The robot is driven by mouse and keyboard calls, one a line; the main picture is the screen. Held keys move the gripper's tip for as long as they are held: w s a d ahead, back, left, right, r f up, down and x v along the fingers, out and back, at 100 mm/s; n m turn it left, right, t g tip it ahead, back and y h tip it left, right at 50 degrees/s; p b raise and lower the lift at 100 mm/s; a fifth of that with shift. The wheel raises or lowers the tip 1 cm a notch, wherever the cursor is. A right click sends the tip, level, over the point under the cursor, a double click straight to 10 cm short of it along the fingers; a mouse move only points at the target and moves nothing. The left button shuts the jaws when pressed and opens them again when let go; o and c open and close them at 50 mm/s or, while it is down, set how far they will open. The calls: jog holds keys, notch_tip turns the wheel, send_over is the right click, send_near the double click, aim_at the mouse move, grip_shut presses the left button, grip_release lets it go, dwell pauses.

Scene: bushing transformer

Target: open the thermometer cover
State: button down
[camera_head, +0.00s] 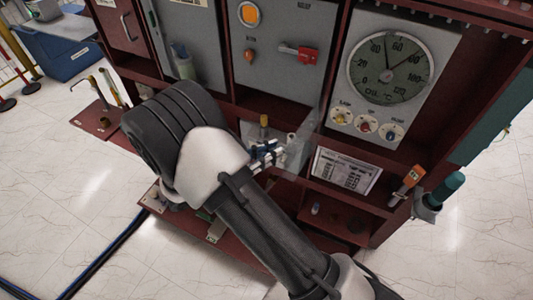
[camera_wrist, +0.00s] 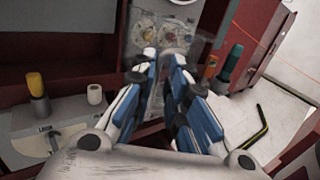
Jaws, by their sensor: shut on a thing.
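The thermometer is a grey panel with a round dark dial (camera_head: 390,68) and three coloured knobs below it, at the upper right of the head view. Its clear cover (camera_head: 305,138) stands out from the panel's left side, swung away from the dial; it is faint and hard to outline. My gripper (camera_head: 272,152) is at the cover, left of and below the dial. In the wrist view my gripper's blue and white fingers (camera_wrist: 165,70) are shut on the clear cover (camera_wrist: 190,42). The exact contact is hard to see through the clear sheet.
A grey panel with a red switch handle (camera_head: 303,54) is left of the thermometer. A labelled plate (camera_head: 345,170) and red shelf edges lie below it. A yellow-handled tool (camera_wrist: 38,92) stands at left in the wrist view. A teal-handled tool (camera_head: 440,193) hangs at right.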

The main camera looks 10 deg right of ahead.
jog(key=shift+w+d+r, duration=0.25)
jog(key=shift+d+r, duration=0.05)
jog(key=shift+d, duration=0.05)
jog(key=c, duration=2)
grip_release()
jog(key=shift+o, duration=1.4)
jog(key=shift+w+d, duration=0.2)
jog(key=shift+d, duration=0.3)
jog(key=shift+f, duration=0.35)
jog(key=shift+a, duration=0.15)
jog(key=v, duration=1.2)
jog(key=shift+r, duration=0.15)
